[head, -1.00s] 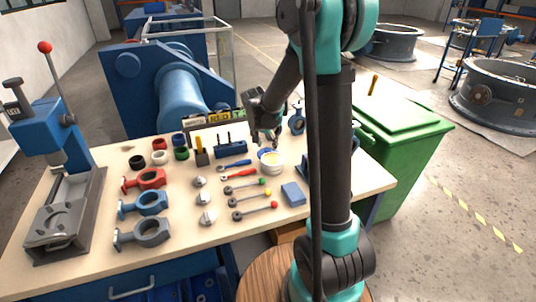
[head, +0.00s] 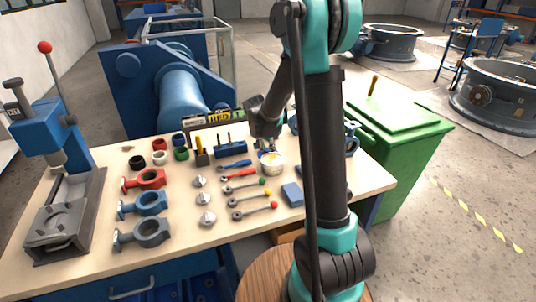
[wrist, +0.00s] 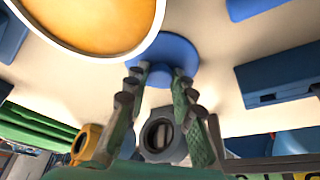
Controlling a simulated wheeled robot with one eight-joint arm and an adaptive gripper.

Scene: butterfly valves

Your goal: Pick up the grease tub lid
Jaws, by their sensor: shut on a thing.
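The grease tub lid (wrist: 178,54) is a round blue disc beside the tub in the wrist view. My gripper (wrist: 160,76) has its fingertips at the lid's near side, closed on it. Whether the lid touches the bench or is lifted I cannot tell. The open grease tub (head: 272,168), white with yellow-orange grease, stands upright on the bench; its grease (wrist: 90,18) fills the wrist view's upper left. In the head view my gripper (head: 268,146) is just behind the tub, and the lid is mostly hidden there.
A blue tool block (head: 231,149) stands left of the gripper. A green bin (head: 405,140) stands right of the bench. Valve bodies (head: 150,205) lie at the left.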

